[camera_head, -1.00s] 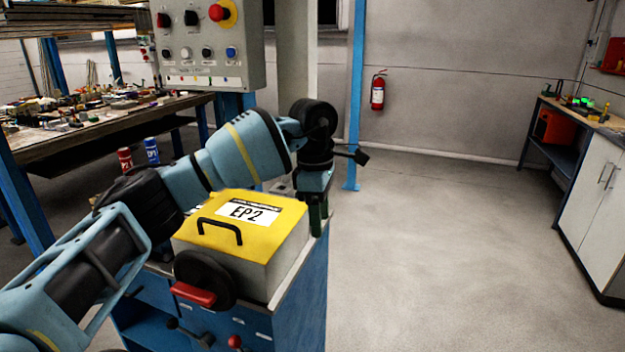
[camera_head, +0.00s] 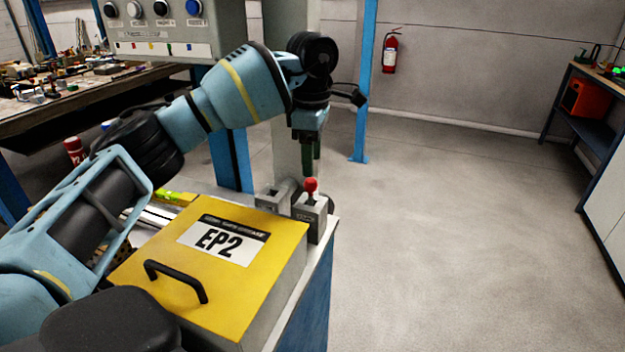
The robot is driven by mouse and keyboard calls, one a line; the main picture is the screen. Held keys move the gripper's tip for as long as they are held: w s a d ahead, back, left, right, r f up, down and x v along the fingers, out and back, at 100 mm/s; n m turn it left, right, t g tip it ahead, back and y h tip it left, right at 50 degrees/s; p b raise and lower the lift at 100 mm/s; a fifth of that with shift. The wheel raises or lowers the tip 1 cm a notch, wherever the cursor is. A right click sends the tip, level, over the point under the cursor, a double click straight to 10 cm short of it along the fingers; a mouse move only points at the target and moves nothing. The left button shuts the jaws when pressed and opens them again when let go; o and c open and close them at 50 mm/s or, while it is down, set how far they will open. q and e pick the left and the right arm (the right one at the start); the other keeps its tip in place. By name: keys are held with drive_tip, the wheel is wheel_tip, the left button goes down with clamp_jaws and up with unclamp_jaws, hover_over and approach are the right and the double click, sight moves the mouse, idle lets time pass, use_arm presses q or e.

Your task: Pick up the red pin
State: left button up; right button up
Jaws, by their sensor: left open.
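The red pin (camera_head: 311,187) shows its round red head, standing upright in a small grey block (camera_head: 310,215) at the back right corner of the blue cabinet's top. My left gripper (camera_head: 311,172) points down just above the pin, its dark green fingers close over the red head. The fingers are open, seen nearly edge-on, and hold nothing I can see. I cannot tell whether the fingertips touch the pin. The pin's lower part is hidden in the block. My right gripper is not in view.
A yellow-lidded EP2 box (camera_head: 215,262) with a black handle stands in front of the block. A grey control panel (camera_head: 165,30) and a blue post (camera_head: 365,85) rise behind. A cluttered workbench (camera_head: 80,98) is at left. The floor at right is clear.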

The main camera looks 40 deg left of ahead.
sight(311, 180)
use_arm(q)
drive_tip(key=shift+w, duration=0.1)
drive_tip(key=shift+s+f, duration=0.1)
drive_tip(key=shift+s, duration=0.1)
drive_tip(key=shift+f, duration=1.35)
drive_tip(key=shift+s+d+f+p, duration=0.1)
drive_tip(key=shift+s+f+p, duration=0.1)
drive_tip(key=shift+f, duration=1)
drive_tip(key=shift+s+f+p, duration=0.1)
drive_tip(key=shift+f+p, duration=0.1)
drive_tip(key=shift+f, duration=0.95)
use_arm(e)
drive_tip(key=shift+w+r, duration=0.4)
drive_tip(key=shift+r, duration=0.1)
